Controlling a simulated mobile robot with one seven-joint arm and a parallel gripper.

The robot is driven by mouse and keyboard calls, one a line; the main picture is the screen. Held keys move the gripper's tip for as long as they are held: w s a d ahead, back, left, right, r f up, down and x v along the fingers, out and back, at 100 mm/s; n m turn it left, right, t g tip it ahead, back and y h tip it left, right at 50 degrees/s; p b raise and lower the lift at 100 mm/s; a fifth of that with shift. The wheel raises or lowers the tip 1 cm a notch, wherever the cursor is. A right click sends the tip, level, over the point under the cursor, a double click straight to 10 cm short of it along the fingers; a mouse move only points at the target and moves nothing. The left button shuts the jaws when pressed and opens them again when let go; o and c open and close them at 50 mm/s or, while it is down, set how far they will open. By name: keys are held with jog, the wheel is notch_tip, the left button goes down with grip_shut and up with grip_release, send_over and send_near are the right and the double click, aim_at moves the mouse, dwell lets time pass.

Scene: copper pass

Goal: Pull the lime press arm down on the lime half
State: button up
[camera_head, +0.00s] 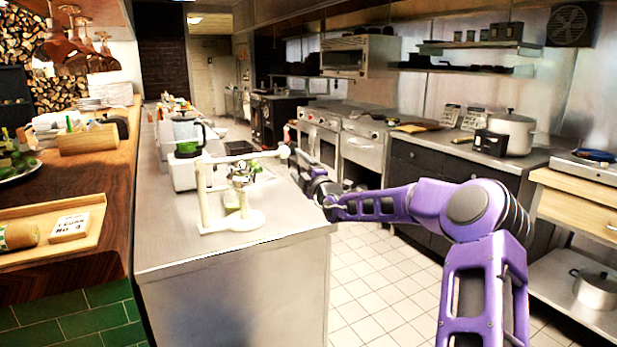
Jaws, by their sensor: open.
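The cream lime press (208,199) stands on the near end of the steel counter. Its press arm (243,157) is raised and runs roughly level to the right, ending in a round pale knob (284,152). A metal cup part (240,180) sits under the arm; I cannot make out a lime half in it. My gripper (292,148) is open at the knob end of the press arm, at the counter's right edge. Its fingers are small and partly hidden, so I cannot tell whether they touch the knob.
The wooden bar at left holds a tray (88,238) with a wrapped roll and a card. The tiled floor (375,285) right of the counter is clear apart from my arm.

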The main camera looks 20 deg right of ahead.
jog(key=r+v, duration=0.1)
jog(key=v, duration=0.5)
jog(key=shift+s+f, duration=0.25)
jog(key=shift+f, duration=0.25)
